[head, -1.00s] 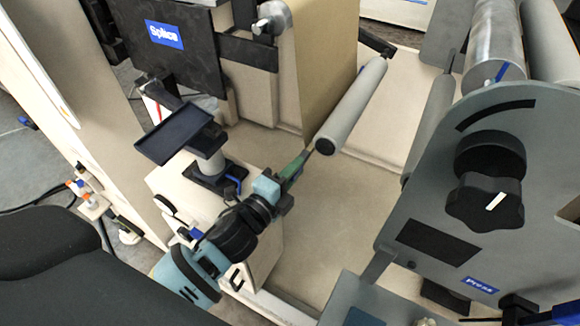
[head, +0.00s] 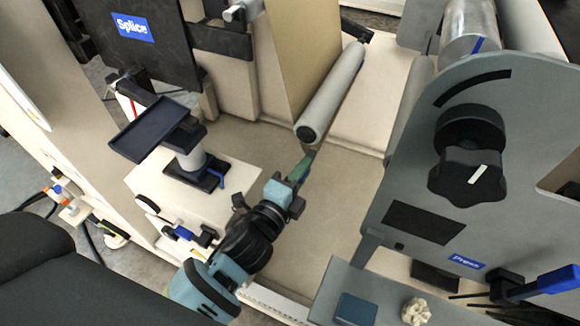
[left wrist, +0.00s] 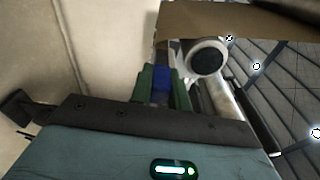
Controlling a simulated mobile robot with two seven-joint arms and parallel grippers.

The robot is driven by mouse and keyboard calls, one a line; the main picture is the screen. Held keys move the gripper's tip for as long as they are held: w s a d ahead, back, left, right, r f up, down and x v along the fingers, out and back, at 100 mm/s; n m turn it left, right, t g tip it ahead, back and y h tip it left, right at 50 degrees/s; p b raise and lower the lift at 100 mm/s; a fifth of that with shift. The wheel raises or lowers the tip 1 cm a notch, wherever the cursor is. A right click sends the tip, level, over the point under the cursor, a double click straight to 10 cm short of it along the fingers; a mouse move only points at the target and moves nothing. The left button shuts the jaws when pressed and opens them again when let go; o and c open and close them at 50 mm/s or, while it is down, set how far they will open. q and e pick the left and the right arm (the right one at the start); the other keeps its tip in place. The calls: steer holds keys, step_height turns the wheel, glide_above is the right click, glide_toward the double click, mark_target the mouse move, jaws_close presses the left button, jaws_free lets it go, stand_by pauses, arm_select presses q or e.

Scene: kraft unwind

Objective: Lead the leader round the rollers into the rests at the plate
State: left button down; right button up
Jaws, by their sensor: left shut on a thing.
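My left gripper (head: 304,168) is shut on a small blue piece (left wrist: 162,82), seen between its green fingers in the left wrist view; this looks like the leader's end. The gripper is just below the near end of a slanted grey roller (head: 335,90) in the head view, and I cannot tell if they touch. The roller's round end (left wrist: 207,58) is right of the fingers in the wrist view. A brown kraft sheet (head: 284,45) hangs behind the roller. The black plate (head: 165,62) marked Splice is at upper left. The rests are not clearly made out. My right gripper is out of view.
A grey panel (head: 400,185) with a black knob (head: 466,176) and a Press label stands at right. More rollers, one silver (head: 468,30), are behind it. A dark tray (head: 157,128) on a post stands at left. The beige floor between has free room.

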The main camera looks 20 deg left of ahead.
arm_select(q)
steer(key=d, duration=0.3)
steer(key=shift+s+d, duration=0.1)
steer(key=shift+d, duration=0.05)
steer(key=shift+r, duration=0.1)
steer(key=shift+s+d+r+p, duration=0.1)
steer(key=shift+d+r+p, duration=0.4)
steer(key=shift+r, duration=0.2)
steer(key=shift+d+r+p, duration=0.4)
steer(key=shift+r+p, duration=0.15)
steer(key=shift+r, duration=0.1)
steer(key=shift+s+d+r+p, duration=0.1)
steer(key=shift+d+r+p, duration=0.4)
steer(key=shift+r, duration=0.2)
